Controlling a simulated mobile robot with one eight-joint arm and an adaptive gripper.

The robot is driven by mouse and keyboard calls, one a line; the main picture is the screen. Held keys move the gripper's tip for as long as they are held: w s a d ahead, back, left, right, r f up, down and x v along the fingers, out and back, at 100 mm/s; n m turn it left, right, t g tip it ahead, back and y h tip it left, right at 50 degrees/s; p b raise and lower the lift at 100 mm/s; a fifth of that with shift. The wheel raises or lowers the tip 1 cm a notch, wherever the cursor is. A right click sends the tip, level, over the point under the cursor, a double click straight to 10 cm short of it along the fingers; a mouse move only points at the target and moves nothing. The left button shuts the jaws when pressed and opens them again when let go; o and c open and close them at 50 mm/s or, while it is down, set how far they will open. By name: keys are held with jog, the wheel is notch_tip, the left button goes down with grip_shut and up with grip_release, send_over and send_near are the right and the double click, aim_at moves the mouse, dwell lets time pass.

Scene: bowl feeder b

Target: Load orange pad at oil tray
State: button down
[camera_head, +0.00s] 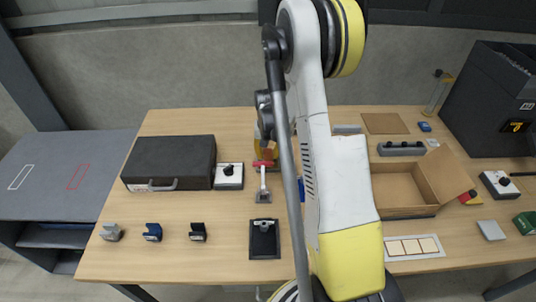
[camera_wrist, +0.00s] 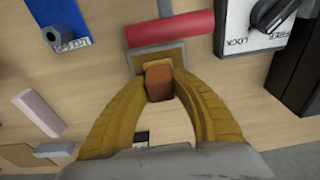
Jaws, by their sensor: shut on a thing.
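My gripper (camera_wrist: 158,84) has its yellow fingers closed around a small orange-brown block, which looks like the orange pad (camera_wrist: 158,76). In the wrist view the pad lies just in front of a grey plate beside a red roller (camera_wrist: 170,33); I cannot tell whether it touches the plate. In the head view my gripper (camera_head: 266,150) is partly hidden by my arm, just behind the red roller (camera_head: 264,163). A black tray (camera_head: 256,251) lies at the table's front; I cannot tell if it is the oil tray.
A black case (camera_head: 168,160) and a white knob box (camera_head: 229,178) stand left of the roller. Several small holders stand at the front left. An open cardboard box (camera_head: 400,188) lies right of my arm. Bare table lies between the holders and the black tray.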

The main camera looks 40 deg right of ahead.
aim_at(268, 149)
dwell(0.5)
jog(key=shift+r+p, duration=1.9)
jog(key=shift+r, duration=1.6)
